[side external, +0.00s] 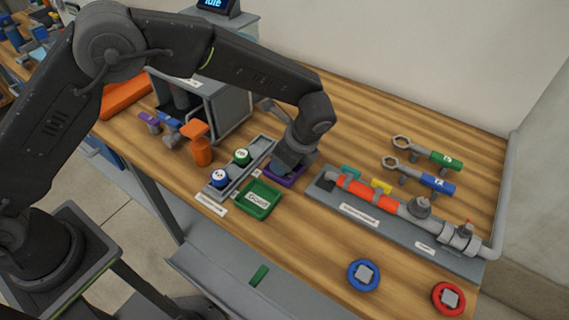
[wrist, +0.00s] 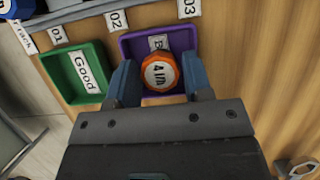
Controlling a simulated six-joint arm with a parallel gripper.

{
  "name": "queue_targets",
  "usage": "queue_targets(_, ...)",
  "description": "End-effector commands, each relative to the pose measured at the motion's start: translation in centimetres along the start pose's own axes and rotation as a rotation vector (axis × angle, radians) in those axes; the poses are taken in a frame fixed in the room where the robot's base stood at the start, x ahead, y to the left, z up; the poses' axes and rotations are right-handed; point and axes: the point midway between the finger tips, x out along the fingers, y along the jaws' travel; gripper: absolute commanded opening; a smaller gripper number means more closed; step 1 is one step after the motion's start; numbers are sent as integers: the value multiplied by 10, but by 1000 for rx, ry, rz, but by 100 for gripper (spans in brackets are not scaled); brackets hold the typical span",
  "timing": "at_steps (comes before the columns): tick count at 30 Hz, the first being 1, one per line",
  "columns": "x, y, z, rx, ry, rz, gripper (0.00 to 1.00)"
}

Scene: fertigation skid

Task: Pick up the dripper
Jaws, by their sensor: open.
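The dripper is a round orange cap with a white "4 l/h" top (wrist: 159,73), seen in the wrist view inside the purple tray (wrist: 208,63). My gripper (wrist: 158,77) is open, with its two blue fingers on either side of the dripper. I cannot tell whether the fingers touch it. In the side external view my gripper (side external: 290,166) is low over the purple tray (side external: 287,181) and hides the dripper. The tray's label is partly covered by the dripper.
A green tray marked "Good" (side external: 259,199) stands beside the purple tray. A grey rack (side external: 238,170) holds a blue and a green dripper. A pipe assembly (side external: 395,222) lies to the right. Blue (side external: 363,275) and red (side external: 449,298) rings lie at the front right.

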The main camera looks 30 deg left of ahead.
Motion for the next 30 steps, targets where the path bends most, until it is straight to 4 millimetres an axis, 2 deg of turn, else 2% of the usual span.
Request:
queue_targets(6, 1, 0, 0, 0, 0, 0, 45)
queue_targets(15, 0, 0, 0, 0, 0, 0, 17)
queue_targets(23, -1, 0, 0, 0, 0, -1, 17)
queue_targets(30, -18, -1, 7, -1, 1, -2, 17)
